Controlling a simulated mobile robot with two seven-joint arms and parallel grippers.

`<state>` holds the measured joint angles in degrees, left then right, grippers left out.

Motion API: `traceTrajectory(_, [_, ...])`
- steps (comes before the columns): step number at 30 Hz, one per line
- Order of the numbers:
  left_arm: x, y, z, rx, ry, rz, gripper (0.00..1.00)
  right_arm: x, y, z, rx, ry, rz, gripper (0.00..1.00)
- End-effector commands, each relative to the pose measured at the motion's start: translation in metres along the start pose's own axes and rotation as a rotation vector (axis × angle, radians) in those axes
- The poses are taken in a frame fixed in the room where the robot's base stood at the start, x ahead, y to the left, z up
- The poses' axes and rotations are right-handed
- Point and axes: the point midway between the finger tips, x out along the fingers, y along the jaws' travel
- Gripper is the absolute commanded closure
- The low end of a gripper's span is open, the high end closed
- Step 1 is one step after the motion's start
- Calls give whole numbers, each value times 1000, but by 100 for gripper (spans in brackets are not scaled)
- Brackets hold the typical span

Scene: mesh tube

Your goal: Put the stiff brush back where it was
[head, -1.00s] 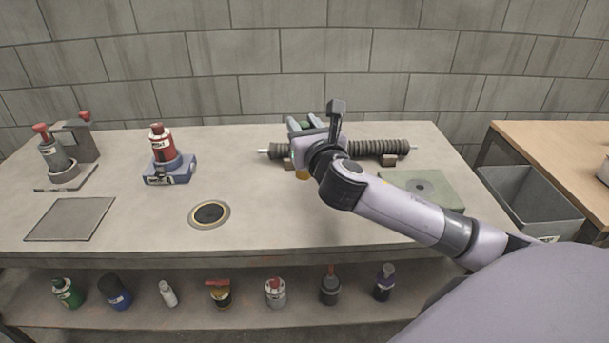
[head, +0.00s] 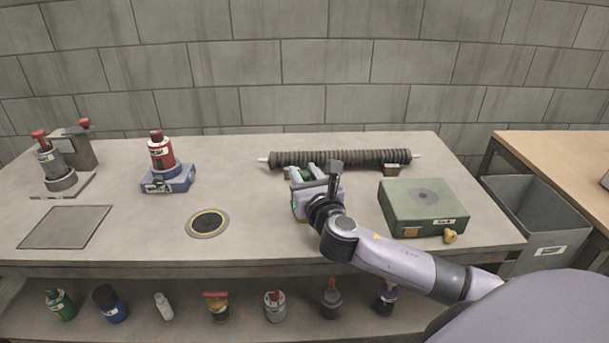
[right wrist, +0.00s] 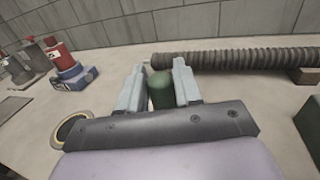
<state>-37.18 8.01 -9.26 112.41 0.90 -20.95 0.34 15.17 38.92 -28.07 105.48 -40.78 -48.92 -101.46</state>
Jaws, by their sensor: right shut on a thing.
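My right gripper (head: 304,172) is over the middle of the bench, in front of the ribbed tube. It is shut on a green rounded thing, which shows between its two pale fingers in the right wrist view (right wrist: 161,89). This may be the stiff brush's handle, but no bristles show clearly, as the gripper hides its lower part. The dark ribbed tube (head: 340,157) lies along the back of the bench on small brown blocks, with a pale rod end sticking out at each side. My left gripper is not in view.
A green box (head: 423,203) with a brass knob stands right of my gripper. A red bottle (head: 161,150) on a blue base, a round dark inset (head: 207,223) and a grey plate (head: 65,227) are to the left. Several bottles line the lower shelf (head: 240,309). A grey bin (head: 535,215) stands at right.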

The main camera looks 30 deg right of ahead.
Motion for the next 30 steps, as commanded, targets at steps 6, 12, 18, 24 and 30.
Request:
traceTrajectory(6, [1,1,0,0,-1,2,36,0,0,-3,-1,0,0,41])
traceTrajectory(12, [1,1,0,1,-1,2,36,0,0,-3,0,0,0,41])
traceTrajectory(18, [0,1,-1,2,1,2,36,-4,0,0,-1,1,1,41])
traceTrajectory(24, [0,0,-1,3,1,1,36,-33,0,0,0,2,3,41])
traceTrajectory(30, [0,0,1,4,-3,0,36,-72,0,-1,-1,3,2,41])
